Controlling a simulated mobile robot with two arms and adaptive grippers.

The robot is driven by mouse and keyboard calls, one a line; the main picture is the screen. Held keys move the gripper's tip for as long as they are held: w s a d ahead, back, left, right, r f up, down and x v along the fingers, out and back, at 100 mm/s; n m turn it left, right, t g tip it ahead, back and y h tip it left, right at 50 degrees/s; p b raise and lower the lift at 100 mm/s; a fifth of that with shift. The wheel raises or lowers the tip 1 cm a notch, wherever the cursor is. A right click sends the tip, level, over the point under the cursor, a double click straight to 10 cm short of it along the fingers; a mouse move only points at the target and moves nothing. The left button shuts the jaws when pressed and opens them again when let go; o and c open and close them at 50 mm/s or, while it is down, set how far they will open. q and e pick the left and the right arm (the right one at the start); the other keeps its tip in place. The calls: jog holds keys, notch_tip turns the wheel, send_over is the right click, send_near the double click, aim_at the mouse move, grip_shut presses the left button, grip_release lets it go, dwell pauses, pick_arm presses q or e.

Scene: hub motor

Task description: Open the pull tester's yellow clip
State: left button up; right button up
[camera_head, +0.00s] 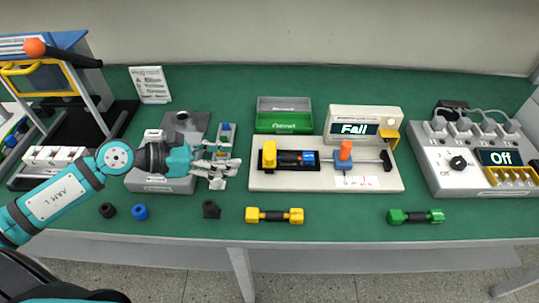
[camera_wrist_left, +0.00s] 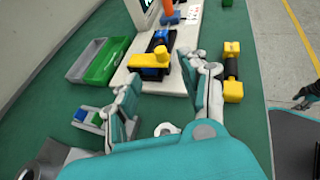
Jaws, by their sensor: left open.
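The pull tester (camera_head: 325,180) is a white base with a display reading "Fail" at its back. Its yellow clip (camera_head: 269,155) stands at the base's left end, beside a black and blue part (camera_head: 299,158). In the left wrist view the yellow clip (camera_wrist_left: 150,56) shows ahead, slightly beyond the fingertips. My left gripper (camera_head: 232,164) is open and empty, just left of the clip and apart from it. In the left wrist view its two fingers (camera_wrist_left: 170,80) are spread wide, with the clip roughly between their lines.
An orange handle (camera_head: 346,150) stands on the tester's right part. A green and grey bin (camera_head: 283,122) is behind it. A yellow dumbbell-shaped part (camera_head: 274,215) and a green one (camera_head: 416,216) lie in front. A power box (camera_head: 470,160) reading "Off" is at right.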

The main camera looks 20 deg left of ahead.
aim_at(269, 156)
pick_arm(q)
jog(key=p+x, duration=0.2)
jog(key=x, duration=0.8)
jog(key=shift+w+d, duration=0.15)
jog(key=shift+w, duration=0.15)
jog(key=shift+w+d+f, duration=0.25)
jog(key=shift+d, duration=0.1)
pick_arm(e)
jog(key=shift+w+a+r, duration=0.1)
jog(key=shift+w+r, duration=0.3)
jog(key=shift+r, duration=0.2)
jog(key=shift+w+a+r, duration=0.1)
jog(key=shift+w+r, duration=0.3)
jog(key=shift+r, duration=0.2)
pick_arm(q)
jog(key=shift+r, duration=0.1)
jog(key=c, duration=0.9)
grip_shut()
